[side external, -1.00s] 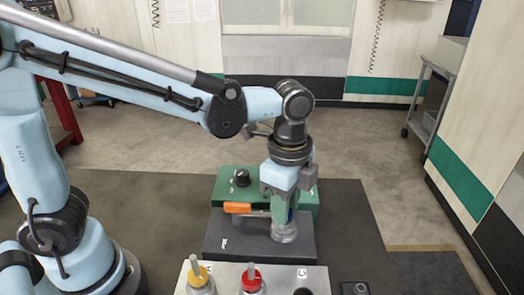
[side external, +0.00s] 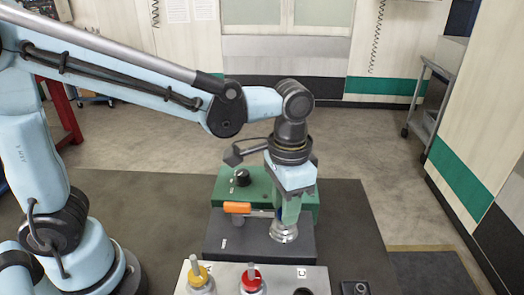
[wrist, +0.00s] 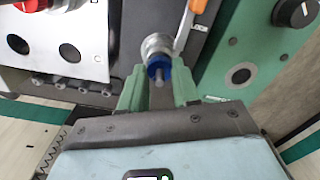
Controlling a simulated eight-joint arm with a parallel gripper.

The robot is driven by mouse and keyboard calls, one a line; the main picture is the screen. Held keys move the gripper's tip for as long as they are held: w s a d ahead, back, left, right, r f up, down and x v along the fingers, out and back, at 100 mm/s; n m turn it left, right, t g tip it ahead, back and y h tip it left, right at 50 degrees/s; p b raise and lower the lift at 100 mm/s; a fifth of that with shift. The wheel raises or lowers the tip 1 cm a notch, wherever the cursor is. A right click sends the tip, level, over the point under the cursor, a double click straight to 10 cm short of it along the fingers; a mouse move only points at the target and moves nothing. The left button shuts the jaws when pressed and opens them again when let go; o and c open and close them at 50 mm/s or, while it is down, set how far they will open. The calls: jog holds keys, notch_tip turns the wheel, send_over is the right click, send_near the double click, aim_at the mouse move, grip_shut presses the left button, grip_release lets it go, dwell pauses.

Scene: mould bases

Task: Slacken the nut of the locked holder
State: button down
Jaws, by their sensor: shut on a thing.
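The locked holder (side external: 284,236) stands upright in the dark block (side external: 225,243), its silver body showing under my gripper. Its blue nut (wrist: 158,66) is at the holder's upper end in the wrist view, with a short grey tip sticking out. My gripper (side external: 284,214) points down, its green fingers on both sides of the blue nut and shut on it. In the wrist view the fingertips (wrist: 158,76) flank the nut. An orange-handled lever (side external: 237,207) lies beside the holder at the block. My fingers mostly hide the nut in the side view.
A light rack (side external: 222,272) in front holds a yellow-ringed holder (side external: 198,274) and a red-ringed holder (side external: 251,278), plus an empty hole (side external: 303,292). A green box (side external: 300,190) with a black knob (side external: 242,178) stands behind the block.

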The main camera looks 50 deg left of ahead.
jog(key=shift+n, duration=1.6)
jog(key=c, duration=0.8)
grip_release()
jog(key=shift+r, duration=0.1)
notch_tip(320, 180, up, 12)
